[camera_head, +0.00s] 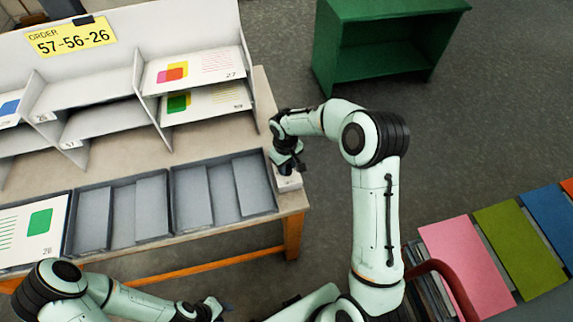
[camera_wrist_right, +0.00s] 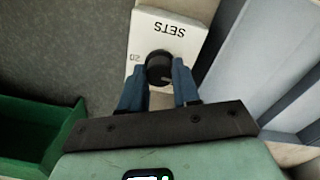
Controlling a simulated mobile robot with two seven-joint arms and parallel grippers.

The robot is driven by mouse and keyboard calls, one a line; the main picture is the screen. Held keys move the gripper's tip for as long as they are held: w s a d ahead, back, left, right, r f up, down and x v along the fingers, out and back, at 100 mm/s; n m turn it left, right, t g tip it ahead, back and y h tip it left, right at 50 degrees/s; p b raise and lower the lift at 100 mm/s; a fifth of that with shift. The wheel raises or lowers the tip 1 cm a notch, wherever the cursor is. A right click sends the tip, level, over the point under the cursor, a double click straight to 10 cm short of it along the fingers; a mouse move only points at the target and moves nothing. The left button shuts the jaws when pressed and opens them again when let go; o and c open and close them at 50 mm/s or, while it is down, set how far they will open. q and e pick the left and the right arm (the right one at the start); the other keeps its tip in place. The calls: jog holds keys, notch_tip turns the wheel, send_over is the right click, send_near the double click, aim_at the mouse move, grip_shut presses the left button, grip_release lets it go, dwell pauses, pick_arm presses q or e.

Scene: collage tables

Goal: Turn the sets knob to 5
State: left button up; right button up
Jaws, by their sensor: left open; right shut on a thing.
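The sets knob (camera_wrist_right: 159,67) is black and round, on a white box (camera_wrist_right: 172,33) lettered SETS, upside down in the right wrist view. A "20" shows beside the knob; its other scale marks are hidden or too small to read, so I cannot tell its setting. My right gripper (camera_wrist_right: 159,75) has its blue fingers on both sides of the knob, shut on it. In the head view the white box (camera_head: 289,183) sits at the table's right end, partly under my right gripper (camera_head: 288,168). My left gripper (camera_head: 212,308) is open and empty at the bottom edge.
Grey trays (camera_head: 268,198) line the table's front, beside the knob box. A white sorting rack (camera_head: 100,92) with printed sheets stands behind, under a yellow order card (camera_head: 72,37) reading 57-56-26. A green shelf (camera_head: 375,62) and coloured panels (camera_head: 463,262) stand right, with open floor between.

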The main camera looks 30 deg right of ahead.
jog(key=m+b, duration=0.1)
jog(key=m, duration=0.2)
jog(key=shift+m, duration=0.3)
jog(key=shift+m+b, duration=0.55)
jog(key=shift+m, duration=0.55)
pick_arm(q)
jog(key=shift+s+f, duration=0.7)
jog(key=shift+f, duration=0.2)
jog(key=shift+s+f, duration=0.65)
jog(key=shift+f, duration=0.25)
pick_arm(e)
jog(key=shift+m, duration=1.2)
jog(key=shift+r, duration=0.1)
jog(key=o, duration=1.1)
jog(key=shift+c, duration=0.2)
pick_arm(q)
jog(key=shift+w+r+p, duration=0.3)
jog(key=shift+w+r, duration=0.15)
jog(key=shift+r, duration=0.2)
pick_arm(e)
notch_tip(320, 180, up, 13)
jog(key=shift+w+a+r, duration=0.15)
